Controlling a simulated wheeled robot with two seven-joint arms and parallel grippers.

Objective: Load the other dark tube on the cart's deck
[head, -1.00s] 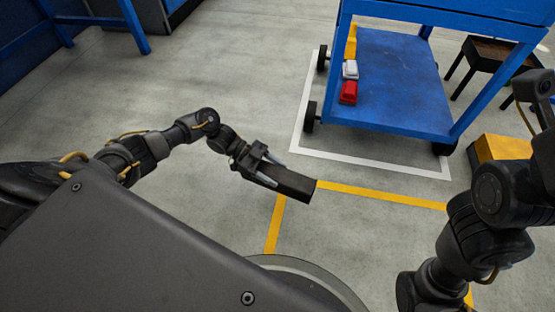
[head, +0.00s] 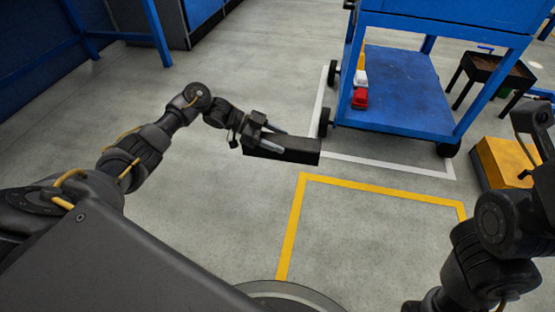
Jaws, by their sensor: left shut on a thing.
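My left gripper (head: 262,138) is shut on a dark rectangular tube (head: 290,151). It holds the tube by its left end, clear of the cart, and the tube's free end points right. The blue cart (head: 405,115) stands at the upper right, beyond the tube. Its lower deck (head: 405,90) shows; the upper part shows only as a blue side wall (head: 455,10), and what lies on top is out of view.
On the left side of the lower deck are a red item (head: 360,98), a white item (head: 361,78) and a yellow item (head: 361,60). A yellow box (head: 502,160) and a dark brown small table (head: 497,68) stand right of the cart. Open floor with yellow lines (head: 380,186) lies in front.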

